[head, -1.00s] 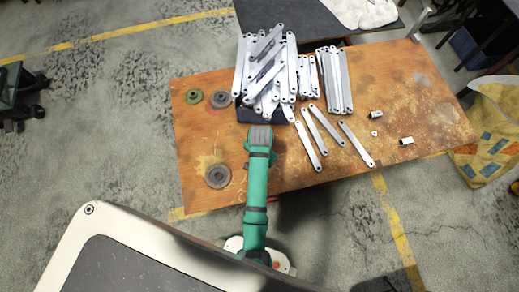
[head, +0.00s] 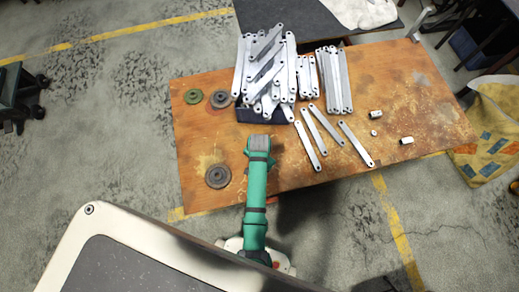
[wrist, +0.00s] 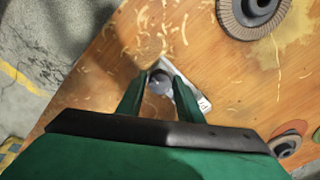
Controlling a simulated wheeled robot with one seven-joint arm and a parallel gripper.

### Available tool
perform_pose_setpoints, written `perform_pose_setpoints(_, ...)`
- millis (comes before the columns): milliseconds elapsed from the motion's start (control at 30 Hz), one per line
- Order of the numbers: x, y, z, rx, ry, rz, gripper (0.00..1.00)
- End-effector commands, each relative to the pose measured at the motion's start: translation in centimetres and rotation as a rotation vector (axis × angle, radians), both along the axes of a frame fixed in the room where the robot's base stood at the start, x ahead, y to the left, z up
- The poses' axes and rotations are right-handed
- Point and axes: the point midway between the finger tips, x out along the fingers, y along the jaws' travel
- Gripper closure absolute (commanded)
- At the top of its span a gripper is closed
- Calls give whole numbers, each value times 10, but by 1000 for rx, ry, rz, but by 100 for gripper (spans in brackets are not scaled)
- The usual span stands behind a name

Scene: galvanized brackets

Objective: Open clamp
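My gripper's two green fingers (wrist: 158,85) stand apart in the wrist view, with a gap between them. A grey metal piece with a round dark end (wrist: 161,82) shows between and just beyond the fingertips. Its pale flat part (wrist: 203,103) comes out past the right finger. I cannot tell whether the fingers touch it. No separate clamp is in view. In the head view my green arm reaches over the near edge of the table (head: 420,100), and its wrist hides the fingers.
Silver brackets are heaped on a dark holder (head: 250,115) at the back. Grinding discs (head: 218,176) lie at the left, small metal cylinders (head: 376,114) at the right.

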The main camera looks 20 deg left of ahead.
Motion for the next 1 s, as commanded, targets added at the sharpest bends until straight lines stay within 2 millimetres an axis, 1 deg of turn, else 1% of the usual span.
perform_pose_setpoints(33,0,0,0,0,0,0,80)
perform_pose_setpoints(100,0,0,0,0,0,0,94)
perform_pose_setpoints(567,0,0,0,0,0,18,94)
perform_pose_setpoints(667,0,0,0,-1,0,103,94)
perform_pose_setpoints(1000,0,-1,0,-1,0,502,94)
